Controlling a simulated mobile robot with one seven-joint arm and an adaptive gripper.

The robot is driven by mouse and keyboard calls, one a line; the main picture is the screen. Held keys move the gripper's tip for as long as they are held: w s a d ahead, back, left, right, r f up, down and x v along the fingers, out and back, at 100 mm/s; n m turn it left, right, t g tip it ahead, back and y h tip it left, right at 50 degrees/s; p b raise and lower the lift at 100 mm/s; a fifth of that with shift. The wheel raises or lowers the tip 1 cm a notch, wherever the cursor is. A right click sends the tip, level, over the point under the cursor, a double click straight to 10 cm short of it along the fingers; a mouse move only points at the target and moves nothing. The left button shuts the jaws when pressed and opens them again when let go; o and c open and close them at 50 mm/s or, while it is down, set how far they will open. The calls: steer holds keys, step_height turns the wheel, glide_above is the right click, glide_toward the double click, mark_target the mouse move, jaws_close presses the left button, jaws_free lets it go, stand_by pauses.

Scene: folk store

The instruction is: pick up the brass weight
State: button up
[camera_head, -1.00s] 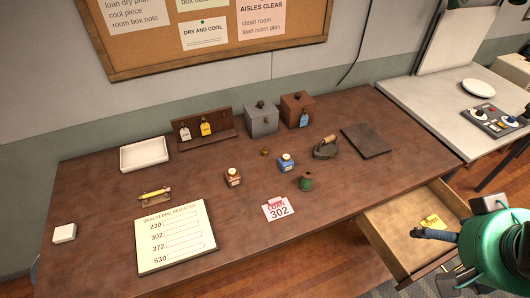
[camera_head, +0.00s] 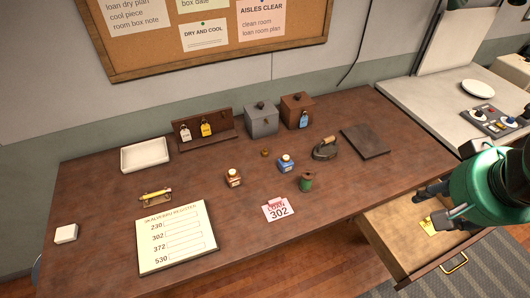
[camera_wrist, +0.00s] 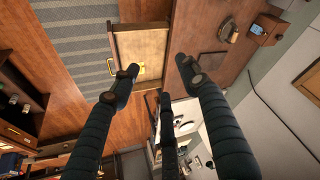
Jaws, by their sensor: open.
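The open drawer (camera_head: 395,255) juts from the desk front. A white tray (camera_head: 145,155) lies left.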

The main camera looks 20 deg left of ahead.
steer(key=w+a+r+g+p, duration=0.1)
steer(key=w+a, duration=0.4)
steer(key=w, duration=0.2)
steer(key=w+a+r+p, duration=0.1)
steer(key=w+a, duration=0.3)
steer(key=w, duration=0.3)
steer(key=g+p, duration=0.4)
steer(key=p, duration=0.1)
glide_above(265, 149)
step_height(265, 149, down, 26)
steer(key=shift+a+f+m+h, duration=0.15)
steer(key=shift+m+h, duration=0.15)
steer(key=shift+m, duration=0.1)
steer(key=shift+f+b, duration=0.65)
steer(key=shift+f, duration=3.65)
